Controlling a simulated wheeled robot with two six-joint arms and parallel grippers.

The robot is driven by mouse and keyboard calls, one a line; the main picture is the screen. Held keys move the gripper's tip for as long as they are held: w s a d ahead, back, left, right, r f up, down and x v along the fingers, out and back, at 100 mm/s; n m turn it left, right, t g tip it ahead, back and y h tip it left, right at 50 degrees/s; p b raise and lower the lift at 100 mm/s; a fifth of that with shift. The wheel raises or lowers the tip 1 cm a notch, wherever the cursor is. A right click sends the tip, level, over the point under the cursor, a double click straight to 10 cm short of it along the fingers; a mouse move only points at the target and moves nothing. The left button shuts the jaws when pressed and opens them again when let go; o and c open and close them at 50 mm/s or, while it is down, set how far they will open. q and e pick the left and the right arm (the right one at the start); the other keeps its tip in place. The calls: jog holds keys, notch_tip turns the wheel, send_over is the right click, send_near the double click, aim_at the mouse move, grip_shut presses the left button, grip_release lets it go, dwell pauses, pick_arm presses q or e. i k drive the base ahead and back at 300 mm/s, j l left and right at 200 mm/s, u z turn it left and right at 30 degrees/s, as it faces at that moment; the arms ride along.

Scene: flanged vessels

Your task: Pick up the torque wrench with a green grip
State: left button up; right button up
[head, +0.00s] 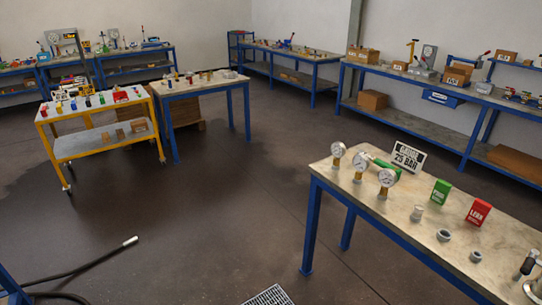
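A long green bar (382,163), which looks like the green grip of a wrench, lies on the near right table (398,210). It lies among the pressure gauges and is partly hidden by them, so I cannot make out its head. Gauges (338,150) and (387,178) stand upright close around it, with another gauge (361,161) between them. Neither of my grippers is in view.
Behind the bar stands a "25 BAR" sign (408,156). Green (440,192) and red (478,212) boxes and several metal fittings stand further right. A yellow cart (98,146) and blue-legged benches stand further back.

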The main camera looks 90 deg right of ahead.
aim_at(383, 164)
jog(key=z, duration=3.75)
jog(key=i+j, duration=0.2)
jog(key=i, duration=0.4)
jog(key=i+j+u, duration=0.1)
jog(key=i, duration=0.45)
jog(key=j, duration=0.1)
